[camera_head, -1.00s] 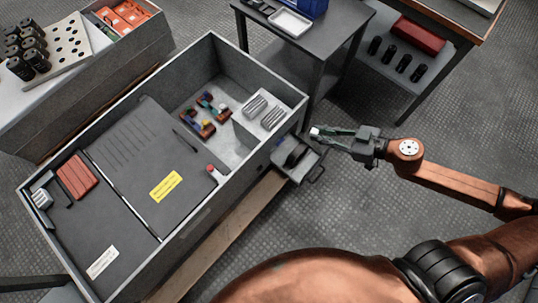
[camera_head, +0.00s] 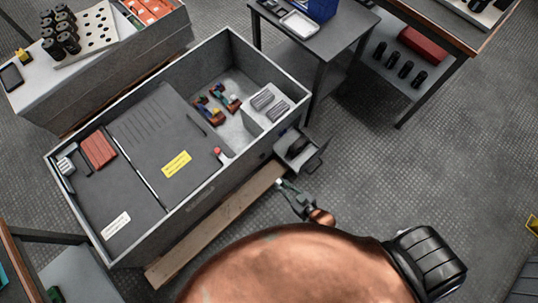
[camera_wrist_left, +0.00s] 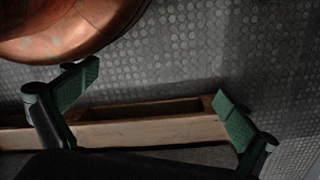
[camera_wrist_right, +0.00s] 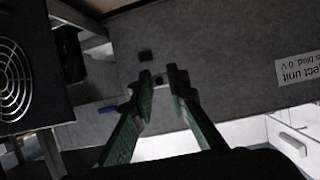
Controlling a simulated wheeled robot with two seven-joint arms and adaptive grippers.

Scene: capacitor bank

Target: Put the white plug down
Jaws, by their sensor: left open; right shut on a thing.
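The white plug (camera_head: 279,182) shows as a small pale tip at the end of my right gripper (camera_head: 284,187) in the head view.
The grey cabinet (camera_head: 192,205) fills the left middle, with a wooden plank (camera_head: 222,222) along its foot. A dark table (camera_head: 335,45) with a blue bin stands behind it. The patterned floor at right is open. A fan (camera_wrist_right: 12,80) shows in the right wrist view.

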